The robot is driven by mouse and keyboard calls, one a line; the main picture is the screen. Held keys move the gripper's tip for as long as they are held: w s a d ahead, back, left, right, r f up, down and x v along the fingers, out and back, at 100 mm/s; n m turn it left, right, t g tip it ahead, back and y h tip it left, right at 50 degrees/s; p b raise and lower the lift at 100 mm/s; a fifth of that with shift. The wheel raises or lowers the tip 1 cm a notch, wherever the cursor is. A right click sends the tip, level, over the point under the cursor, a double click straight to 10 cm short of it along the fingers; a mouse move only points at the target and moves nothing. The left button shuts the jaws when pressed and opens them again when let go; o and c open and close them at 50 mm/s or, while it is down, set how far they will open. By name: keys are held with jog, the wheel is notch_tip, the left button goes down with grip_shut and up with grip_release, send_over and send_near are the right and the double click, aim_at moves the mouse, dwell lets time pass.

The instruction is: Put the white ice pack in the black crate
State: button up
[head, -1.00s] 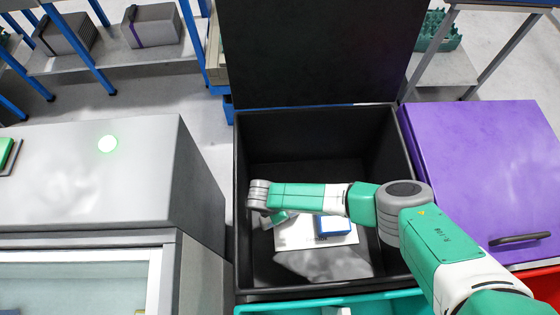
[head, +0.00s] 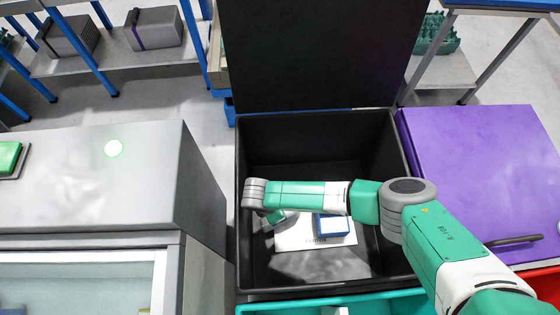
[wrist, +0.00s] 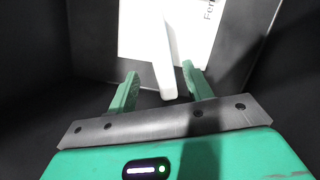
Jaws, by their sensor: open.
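The black crate (head: 243,245) stands open in the middle of the head view, its lid raised behind it. A flat white piece with dark lettering, which looks like the ice pack (head: 290,238), lies inside the crate, partly hidden by my arm. In the wrist view white surfaces (wrist: 196,35) of it show, with lettering at the right. My gripper (wrist: 160,75) is down inside the crate, open, its two green fingers apart. A narrow white edge shows between and beyond the fingertips, with no visible grip on it. In the head view my gripper (head: 274,217) is largely hidden.
A small blue-and-white box (head: 333,226) is in the crate beside the white piece. A purple-lidded box (head: 475,170) adjoins at right, a grey cabinet (head: 90,190) at left. A teal container (head: 380,305) stands in front. The crate's back floor is clear.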

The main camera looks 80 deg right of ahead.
jog(key=p+v, duration=0.2)
jog(key=v, duration=0.5)
jog(key=shift+r, duration=0.2)
jog(key=shift+w, duration=0.1)
